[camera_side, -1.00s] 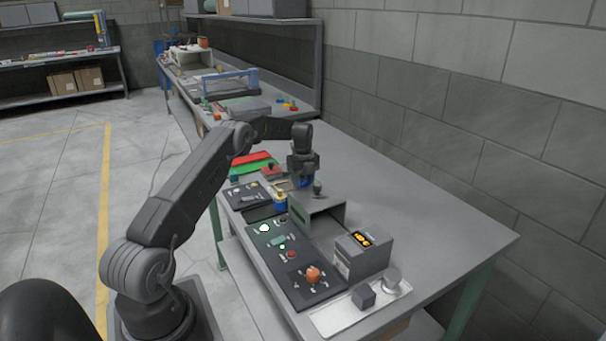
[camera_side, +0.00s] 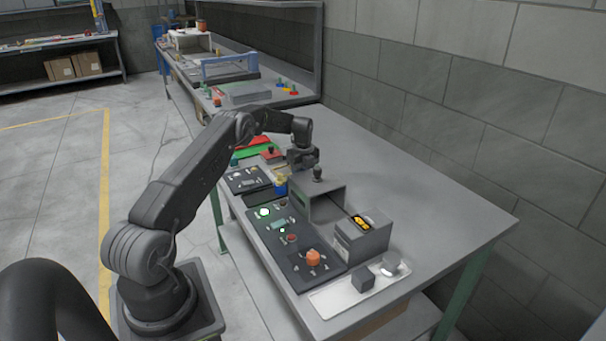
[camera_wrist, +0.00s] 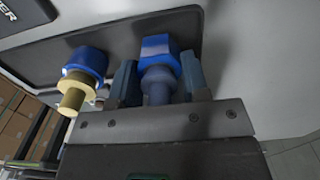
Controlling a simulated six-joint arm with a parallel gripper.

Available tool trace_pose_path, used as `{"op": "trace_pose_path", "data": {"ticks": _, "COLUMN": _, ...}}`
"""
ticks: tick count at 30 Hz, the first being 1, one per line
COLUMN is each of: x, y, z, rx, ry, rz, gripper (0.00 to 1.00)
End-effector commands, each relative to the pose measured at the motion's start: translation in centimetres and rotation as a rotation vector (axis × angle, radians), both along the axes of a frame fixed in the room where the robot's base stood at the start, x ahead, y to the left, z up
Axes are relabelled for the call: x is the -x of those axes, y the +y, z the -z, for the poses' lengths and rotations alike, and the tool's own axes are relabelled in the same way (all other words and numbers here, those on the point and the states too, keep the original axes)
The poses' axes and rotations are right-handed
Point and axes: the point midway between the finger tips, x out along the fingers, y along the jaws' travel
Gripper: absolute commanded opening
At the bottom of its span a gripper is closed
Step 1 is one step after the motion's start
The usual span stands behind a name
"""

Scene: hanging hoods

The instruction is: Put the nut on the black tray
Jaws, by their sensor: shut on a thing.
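My gripper (camera_wrist: 158,85) is shut on a blue hexagonal nut (camera_wrist: 158,48), which sits between its two fingers in the wrist view. A blue-grey shank shows below the nut's head. In the side view my gripper (camera_side: 302,168) is just behind the small grey hood, and the held nut is hidden there. The black tray (camera_wrist: 125,35) spreads behind the nut in the wrist view; in the side view a dark flat patch (camera_side: 258,199) left of the hood looks like it. I cannot tell whether the nut touches the tray.
A blue and yellow part (camera_wrist: 78,78) stands left of my fingers; it also shows in the side view (camera_side: 281,184). The grey hood (camera_side: 322,201) with a knob on top is close in front. A black control panel (camera_side: 285,235) lies left. The bench's right side is clear.

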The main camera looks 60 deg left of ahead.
Motion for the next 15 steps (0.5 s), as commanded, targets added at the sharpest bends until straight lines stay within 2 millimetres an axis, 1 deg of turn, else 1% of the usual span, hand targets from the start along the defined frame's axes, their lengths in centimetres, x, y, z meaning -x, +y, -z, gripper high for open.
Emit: {"op": "trace_pose_path", "data": {"ticks": 15, "x": -0.04, "y": 0.02, "z": 0.90, "rx": -0.001, "ry": -0.001, "rz": 0.000, "gripper": 0.08}}
